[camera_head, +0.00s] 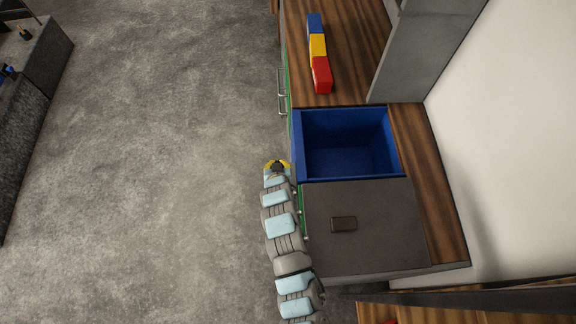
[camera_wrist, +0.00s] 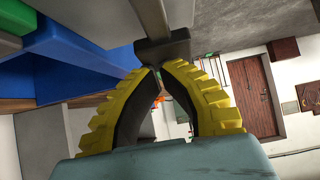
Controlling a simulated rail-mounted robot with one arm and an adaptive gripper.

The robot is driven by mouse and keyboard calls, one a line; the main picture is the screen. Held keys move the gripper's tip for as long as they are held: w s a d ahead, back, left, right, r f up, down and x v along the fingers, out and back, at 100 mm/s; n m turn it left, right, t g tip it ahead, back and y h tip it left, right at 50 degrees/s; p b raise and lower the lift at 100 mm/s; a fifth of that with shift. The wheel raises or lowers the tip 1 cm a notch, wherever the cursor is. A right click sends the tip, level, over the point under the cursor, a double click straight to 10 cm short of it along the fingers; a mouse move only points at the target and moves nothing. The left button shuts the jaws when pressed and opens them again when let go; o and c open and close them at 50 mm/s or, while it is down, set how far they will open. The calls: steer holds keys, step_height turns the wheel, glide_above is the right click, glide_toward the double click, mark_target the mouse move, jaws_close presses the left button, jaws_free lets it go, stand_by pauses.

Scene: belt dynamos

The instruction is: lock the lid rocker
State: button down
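The grey lid panel (camera_head: 385,205) lies flat beside the open blue bin (camera_head: 345,112), with a small dark brown block (camera_head: 343,223) on it. My gripper (camera_head: 277,163) is at the counter's left edge, by the bin's near left corner. In the wrist view, the yellow fingers of my gripper (camera_wrist: 164,70) bow outward and their tips come nearly together at a dark grey block (camera_wrist: 163,48) on a grey bar (camera_wrist: 146,15). This block may be the lid rocker; I cannot be sure. It looks wider than the gap between the tips. Contact is unclear.
Blue (camera_head: 315,23), yellow (camera_head: 317,45) and red (camera_head: 321,75) blocks stand in a row on the wooden counter (camera_head: 355,30) beyond the bin. A metal handle (camera_head: 281,92) sticks out from the counter's side. The floor (camera_head: 160,170) to the left is clear.

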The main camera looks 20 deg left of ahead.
steer(key=shift+w+a+f+g+h, duration=0.15)
steer(key=shift+w+g+h, duration=0.15)
steer(key=shift+g, duration=0.3)
steer(key=shift+w+a+f+g+h, duration=0.15)
steer(key=shift+f+g+h, duration=0.25)
steer(key=shift+f+g, duration=0.4)
steer(key=shift+r, duration=0.25)
steer(key=shift+r, duration=0.7)
steer(key=shift+r, duration=0.1)
steer(key=r, duration=0.3)
steer(key=r+p, duration=0.1)
steer(key=shift+w+a+r, duration=0.15)
steer(key=shift+w+r, duration=0.05)
steer(key=shift+w, duration=0.05)
steer(key=b+v, duration=0.1)
steer(key=v, duration=0.8)
steer(key=shift+s, duration=0.15)
